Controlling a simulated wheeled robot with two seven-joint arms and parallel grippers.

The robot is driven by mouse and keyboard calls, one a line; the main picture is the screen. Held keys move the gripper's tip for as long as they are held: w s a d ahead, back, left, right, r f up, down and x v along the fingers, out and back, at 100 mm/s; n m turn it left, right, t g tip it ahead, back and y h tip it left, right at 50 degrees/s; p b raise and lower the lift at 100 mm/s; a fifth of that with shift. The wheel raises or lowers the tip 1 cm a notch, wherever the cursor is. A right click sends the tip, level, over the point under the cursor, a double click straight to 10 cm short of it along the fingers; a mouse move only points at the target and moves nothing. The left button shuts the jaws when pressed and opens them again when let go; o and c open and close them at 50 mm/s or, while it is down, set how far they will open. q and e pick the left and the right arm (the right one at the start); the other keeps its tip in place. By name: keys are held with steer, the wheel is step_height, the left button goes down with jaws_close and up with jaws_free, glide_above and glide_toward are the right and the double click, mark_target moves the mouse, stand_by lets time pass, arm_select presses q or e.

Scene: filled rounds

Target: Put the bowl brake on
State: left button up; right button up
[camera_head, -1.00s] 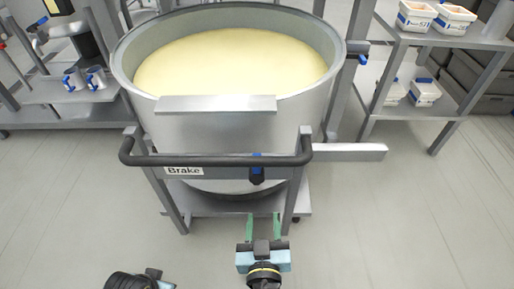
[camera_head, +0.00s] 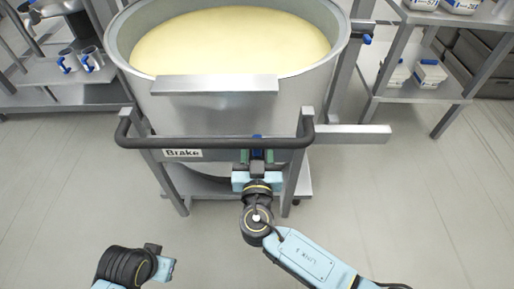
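The large steel bowl (camera_head: 215,112) holds a pale yellow mass and stands in a grey wheeled frame. A label reading "Brake" (camera_head: 183,154) is on the frame's front bar. The blue brake lever (camera_head: 257,142) is right of the label, below the black handle, and mostly hidden behind my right gripper. My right gripper (camera_head: 256,156) is raised at the lever, its green fingers on either side of it as far as I can see; whether they touch it is hidden. My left gripper (camera_head: 160,262) is low at the bottom left, away from the bowl, and its fingers are not clear.
The black push handle (camera_head: 215,143) runs across the front of the frame, just above my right gripper. A steel bar (camera_head: 350,135) sticks out to the right. Shelves with white tubs (camera_head: 430,72) stand at the right. The floor in front is clear.

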steer(key=shift+w, duration=0.25)
steer(key=c, duration=0.9)
jaws_close()
